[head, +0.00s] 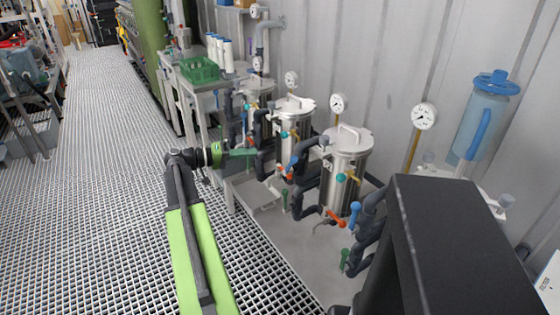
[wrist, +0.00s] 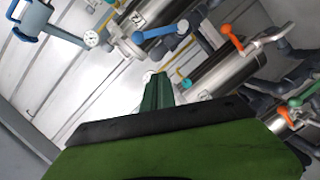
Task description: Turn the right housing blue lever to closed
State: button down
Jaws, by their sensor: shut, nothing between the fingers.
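The right steel housing (head: 345,165) stands upright at the wall, with a dark pipe on either side. One blue lever (head: 355,212) hangs steeply beside its right pipe, and another blue lever (head: 293,166) is at its left; I cannot tell for certain which belongs to it. My gripper (head: 248,153) is shut and empty, left of the housings and apart from the levers. Its green fingers (wrist: 158,92) also show in the wrist view.
Orange levers (head: 336,219) and green levers (head: 345,259) sit low on the pipes close to the blue ones. Gauges (head: 424,116) and a blue canister (head: 486,122) are along the wall. A black box (head: 465,240) blocks the lower right. The grating floor (head: 90,200) at left is clear.

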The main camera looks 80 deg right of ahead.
aim_at(290, 166)
jog(key=s+d+f+b, duration=0.2)
jog(key=s+f+b, duration=0.1)
jog(key=s, duration=0.7)
jog(key=shift+s+d+f, duration=0.15)
jog(key=shift+s+d, duration=0.05)
jog(key=shift+s, duration=0.2)
